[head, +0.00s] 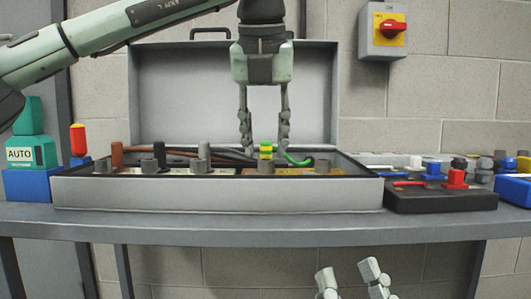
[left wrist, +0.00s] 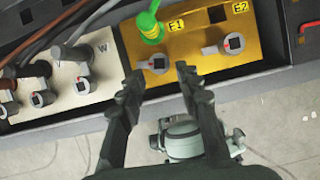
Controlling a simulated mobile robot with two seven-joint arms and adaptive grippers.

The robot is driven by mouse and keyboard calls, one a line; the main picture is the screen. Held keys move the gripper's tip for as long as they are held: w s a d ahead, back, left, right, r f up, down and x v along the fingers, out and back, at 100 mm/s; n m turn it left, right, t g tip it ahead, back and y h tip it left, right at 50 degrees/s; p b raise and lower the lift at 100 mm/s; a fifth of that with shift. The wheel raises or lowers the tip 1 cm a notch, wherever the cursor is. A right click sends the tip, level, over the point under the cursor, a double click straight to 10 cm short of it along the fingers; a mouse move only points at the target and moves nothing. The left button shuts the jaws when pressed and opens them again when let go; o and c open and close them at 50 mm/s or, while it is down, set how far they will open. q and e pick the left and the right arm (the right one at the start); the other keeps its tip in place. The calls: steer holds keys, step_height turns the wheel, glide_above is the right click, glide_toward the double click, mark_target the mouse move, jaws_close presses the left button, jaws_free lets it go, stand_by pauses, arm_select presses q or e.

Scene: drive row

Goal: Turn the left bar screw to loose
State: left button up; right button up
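My left gripper (head: 265,150) points down over the open case and is open and empty. In the left wrist view its fingertips (left wrist: 159,74) are spread at the near side of the left bar screw; contact cannot be told. My right gripper (head: 348,274) is open and empty below the table's front edge.
The right bar screw (left wrist: 226,46) sits by label E2. A green cable lug (left wrist: 150,26) is close behind the left screw. White terminals (left wrist: 62,91) with grey screws lie left. The case wall (head: 215,195) stands in front; a dark box (head: 440,199) stands right.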

arm_select(q)
steer(key=v, duration=0.9)
